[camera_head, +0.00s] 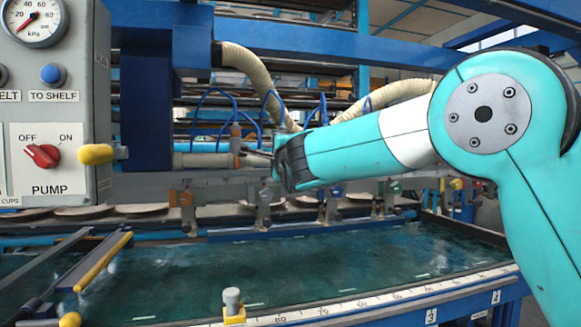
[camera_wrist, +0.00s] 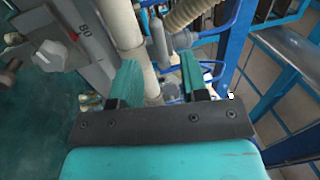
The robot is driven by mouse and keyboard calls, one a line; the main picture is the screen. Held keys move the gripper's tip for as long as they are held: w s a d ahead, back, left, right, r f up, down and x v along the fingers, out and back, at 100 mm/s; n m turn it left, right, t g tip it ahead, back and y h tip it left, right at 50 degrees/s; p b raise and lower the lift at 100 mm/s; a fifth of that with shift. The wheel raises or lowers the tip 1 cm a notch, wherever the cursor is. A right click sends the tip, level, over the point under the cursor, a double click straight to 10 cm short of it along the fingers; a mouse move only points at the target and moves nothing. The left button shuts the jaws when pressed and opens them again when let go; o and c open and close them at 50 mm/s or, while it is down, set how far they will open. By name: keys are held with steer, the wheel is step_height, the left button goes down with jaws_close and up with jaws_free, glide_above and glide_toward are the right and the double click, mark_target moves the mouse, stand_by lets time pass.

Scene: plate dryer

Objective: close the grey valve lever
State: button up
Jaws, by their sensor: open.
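A grey lever-like handle (camera_wrist: 157,42) shows in the wrist view, just beyond my fingertips and beside a cream pipe. A small grey upright part with an orange-brown lower section (camera_head: 236,138) stands at the pipe's end in the head view. It looks like the same valve lever, but I cannot be sure. My gripper (camera_head: 258,154) points left toward it, with a small gap between them. In the wrist view my gripper (camera_wrist: 158,78) has its two green fingers apart, with nothing held between them. The far side of the valve is hidden.
A control panel (camera_head: 50,110) with gauge and red pump knob (camera_head: 41,155) stands at left. A yellow-tipped handle (camera_head: 97,154) juts from it. Cream hoses (camera_head: 245,68) and blue tubes hang above my gripper. A water tank (camera_head: 300,265) lies below a rail with several clamps.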

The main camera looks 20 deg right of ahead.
steer(key=s+f+b, duration=0.2)
steer(key=s+b, duration=0.1)
steer(key=s, duration=1)
steer(key=shift+f, duration=0.3)
steer(key=s+f+n+g+y, duration=0.2)
steer(key=s+f+n+g, duration=0.3)
steer(key=f, duration=0.3)
steer(key=s+f+n+g+y, duration=0.1)
steer(key=s+f+n+g, duration=0.4)
steer(key=f, duration=0.4)
steer(key=s+a+f+n+g, duration=0.1)
steer(key=s+f+n+g, duration=0.2)
steer(key=s+n, duration=0.3)
steer(key=s+f+n+g+y, duration=0.1)
steer(key=s+f+n+g, duration=0.25)
steer(key=s, duration=0.45)
steer(key=s+a+f+n+g, duration=0.1)
steer(key=s+f+n+g, duration=0.2)
steer(key=s+n, duration=0.3)
step_height(320, 180, up, 22)
steer(key=s+p, duration=0.2)
steer(key=p, duration=1.9)
steer(key=shift+d+f+g+p, duration=0.25)
steer(key=shift+g+p, duration=0.1)
steer(key=shift+p, duration=0.05)
